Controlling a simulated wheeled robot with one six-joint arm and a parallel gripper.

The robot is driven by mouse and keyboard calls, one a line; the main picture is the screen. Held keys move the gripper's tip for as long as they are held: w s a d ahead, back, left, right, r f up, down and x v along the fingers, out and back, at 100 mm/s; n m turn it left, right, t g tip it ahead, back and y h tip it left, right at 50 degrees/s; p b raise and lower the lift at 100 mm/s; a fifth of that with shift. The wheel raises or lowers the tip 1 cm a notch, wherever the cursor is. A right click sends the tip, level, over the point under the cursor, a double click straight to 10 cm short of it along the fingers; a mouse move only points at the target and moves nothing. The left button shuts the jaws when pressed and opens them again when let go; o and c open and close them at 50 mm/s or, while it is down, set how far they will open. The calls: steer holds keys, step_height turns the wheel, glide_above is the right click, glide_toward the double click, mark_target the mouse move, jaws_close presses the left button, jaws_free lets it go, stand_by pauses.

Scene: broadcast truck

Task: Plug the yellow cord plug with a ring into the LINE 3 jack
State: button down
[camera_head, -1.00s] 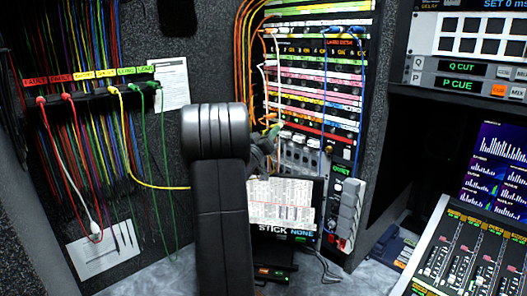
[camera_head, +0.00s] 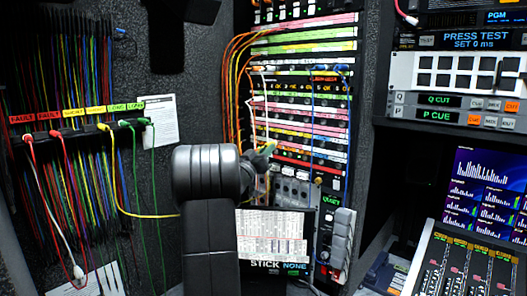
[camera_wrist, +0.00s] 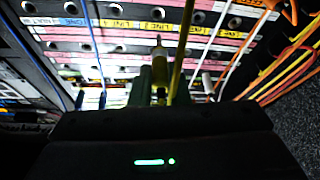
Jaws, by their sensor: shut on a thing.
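My gripper (camera_wrist: 160,88) is shut on the yellow cord plug (camera_wrist: 159,58) in the wrist view. The plug's tip points up the picture toward the jack panel. A yellow cord (camera_wrist: 177,62) runs just right of the plug. A ring on the plug is too small to make out. A label row crosses above the tip; the label over it seems to read LINE 3 (camera_wrist: 158,27), with dark jack holes near it. Whether the tip touches the panel cannot be told. In the head view my gripper (camera_head: 266,149) is in front of the rack, partly hidden by my arm.
The jack rack (camera_head: 305,130) has colored strips and hanging blue and white cords. Orange cables (camera_head: 232,80) run down its left side. A cord holder (camera_head: 85,130) with red, yellow and green plugs is on the left wall. A screen (camera_head: 272,238) stands below the rack.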

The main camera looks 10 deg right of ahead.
steer(key=shift+w+d+p, duration=0.3)
steer(key=shift+w+d, duration=0.35)
steer(key=shift+d, duration=0.15)
steer(key=shift+w+d+p, duration=0.3)
steer(key=shift+w+d, duration=0.3)
steer(key=shift+d, duration=0.2)
steer(key=shift+r+p, duration=0.1)
steer(key=shift+p, duration=0.25)
stand_by(0.6)
steer(key=shift+w+d, duration=0.1)
steer(key=shift+d, duration=0.05)
steer(key=shift+w+d, duration=0.2)
steer(key=shift+d, duration=0.05)
steer(key=shift+w+d+p, duration=0.75)
steer(key=shift+d, duration=0.2)
steer(key=shift+w+d, duration=0.15)
steer(key=shift+d, duration=0.1)
steer(key=c, duration=1.3)
jaws_free()
steer(key=shift+d, duration=0.1)
